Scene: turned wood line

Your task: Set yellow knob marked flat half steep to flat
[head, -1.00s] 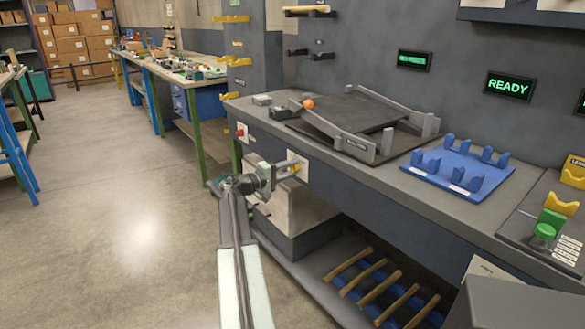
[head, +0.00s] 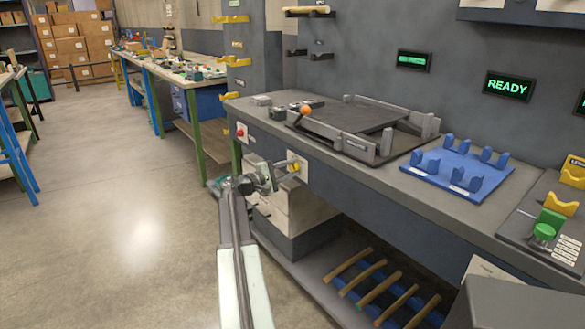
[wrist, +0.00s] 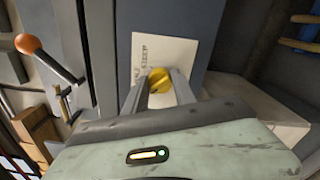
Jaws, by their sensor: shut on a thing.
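The yellow knob (wrist: 159,80) sits on a pale plate (wrist: 150,55) on the dark front of the bench. In the wrist view the plate carries lettering that reads STEEP near the knob, with other marks too small to read. My gripper (wrist: 160,92) is shut on the yellow knob, one finger on each side of it. In the head view my gripper (head: 285,171) reaches the same knob (head: 294,168) from the left, on the plate (head: 298,163) below the bench top. The knob's pointer direction cannot be told.
A hinged dark tilting bed (head: 365,120) with an orange-balled lever (head: 306,110) stands on the bench above. The lever (wrist: 50,60) shows close at the left in the wrist view. A blue rack (head: 455,175) stands to the right. Wooden rods (head: 380,285) lie on the lower shelf.

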